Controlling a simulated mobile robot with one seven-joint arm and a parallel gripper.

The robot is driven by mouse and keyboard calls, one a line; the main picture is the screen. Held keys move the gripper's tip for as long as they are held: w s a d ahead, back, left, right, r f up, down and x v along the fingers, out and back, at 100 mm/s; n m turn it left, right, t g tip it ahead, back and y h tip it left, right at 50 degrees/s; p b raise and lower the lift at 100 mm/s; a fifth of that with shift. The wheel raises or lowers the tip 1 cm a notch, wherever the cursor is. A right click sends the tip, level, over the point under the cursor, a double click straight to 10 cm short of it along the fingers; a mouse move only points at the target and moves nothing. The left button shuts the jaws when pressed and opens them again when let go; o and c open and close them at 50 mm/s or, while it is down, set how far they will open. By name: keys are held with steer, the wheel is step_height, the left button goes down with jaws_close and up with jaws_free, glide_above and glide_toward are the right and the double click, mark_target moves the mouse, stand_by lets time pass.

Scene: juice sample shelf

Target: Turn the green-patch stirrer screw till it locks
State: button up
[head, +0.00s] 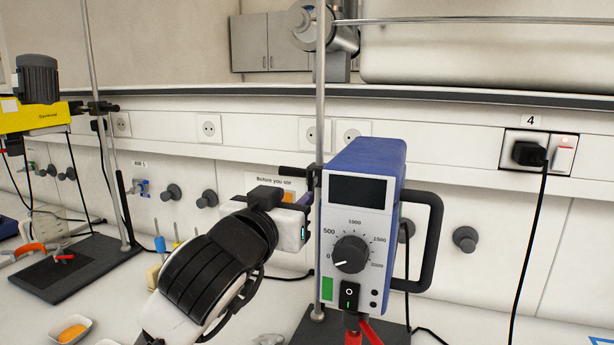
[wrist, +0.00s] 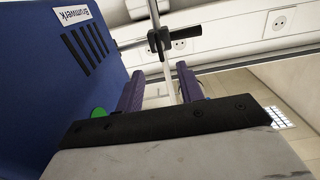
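The stirrer (head: 365,200), a blue and grey box with a dial and a green patch (head: 327,288) low on its front, is fixed to an upright rod (head: 319,130). In the wrist view its blue side (wrist: 65,75) fills the left, with a green disc (wrist: 98,113) near the left finger. A black clamp with a bar handle (wrist: 160,40) sits on the rod beyond my fingertips. My gripper (wrist: 160,72) is open, its two purple fingers apart, with the rod visible through the gap. In the head view the fingertips are hidden; I cannot tell whether they touch anything.
A yellow stirrer (head: 35,115) on another stand is at the left. A white dish (head: 71,328) with orange contents lies at the front left. A black cable (head: 541,230) hangs from the right socket. Red parts (head: 362,332) show below the blue stirrer.

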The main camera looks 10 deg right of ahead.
mark_target(310, 182)
steer(key=p+x, duration=0.2)
steer(key=x, duration=0.6)
steer(key=shift+w+d, duration=0.2)
steer(key=shift+w, duration=0.05)
jaws_close()
